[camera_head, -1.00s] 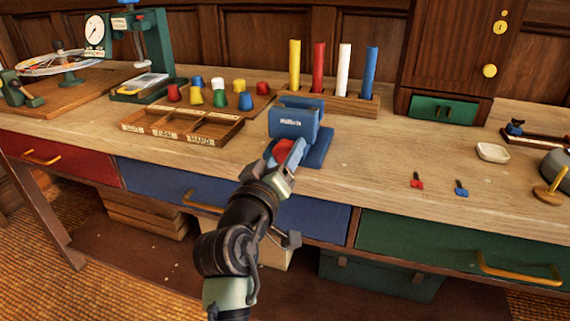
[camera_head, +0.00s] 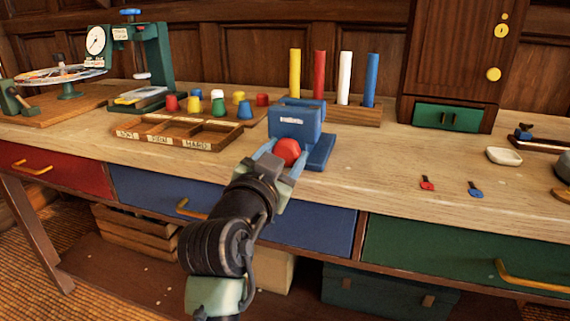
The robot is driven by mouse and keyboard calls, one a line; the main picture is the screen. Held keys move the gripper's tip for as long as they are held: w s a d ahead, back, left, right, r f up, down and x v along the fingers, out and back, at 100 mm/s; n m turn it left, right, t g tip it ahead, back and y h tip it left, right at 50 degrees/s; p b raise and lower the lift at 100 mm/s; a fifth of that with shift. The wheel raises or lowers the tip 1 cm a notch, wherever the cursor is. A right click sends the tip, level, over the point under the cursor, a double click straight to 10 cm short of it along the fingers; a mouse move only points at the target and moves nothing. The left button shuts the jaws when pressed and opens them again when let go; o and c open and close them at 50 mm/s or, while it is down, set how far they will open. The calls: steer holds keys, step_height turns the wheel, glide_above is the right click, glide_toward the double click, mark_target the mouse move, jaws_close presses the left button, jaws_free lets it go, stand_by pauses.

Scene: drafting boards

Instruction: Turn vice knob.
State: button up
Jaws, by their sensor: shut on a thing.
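A blue vice (camera_head: 294,121) with a pale label stands near the front edge of the bench. Its red round knob (camera_head: 288,151) faces the front. My gripper (camera_head: 285,158) comes up from below and in front, with one finger on each side of the knob. It is shut on the knob. The lower part of the knob is partly hidden by the gripper.
A wooden rack with yellow, red, white and blue rods (camera_head: 345,80) stands behind the vice. A compartment tray (camera_head: 180,134) and several coloured pieces lie to its left. Red and blue keys (camera_head: 427,183) lie to its right. Drawers with protruding handles (camera_head: 235,205) are below.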

steer(key=m+b, duration=0.1)
steer(key=m, duration=0.2)
steer(key=m+b, duration=0.2)
steer(key=m, duration=0.1)
steer(key=shift+f+m, duration=0.2)
steer(key=shift+m, duration=0.1)
steer(key=m+b, duration=0.3)
steer(key=m, duration=0.3)
steer(key=shift+r, duration=0.1)
steer(key=m+b, duration=0.2)
steer(key=m, duration=0.4)
steer(key=shift+m+b, duration=0.35)
steer(key=shift+m, duration=0.05)
steer(key=m, duration=0.5)
steer(key=shift+r+b, duration=0.1)
steer(key=shift+b, duration=0.25)
steer(key=shift+m, duration=0.3)
steer(key=o, duration=1.4)
steer(key=shift+c, duration=0.2)
steer(key=shift+s+r, duration=0.1)
steer(key=shift+s, duration=0.05)
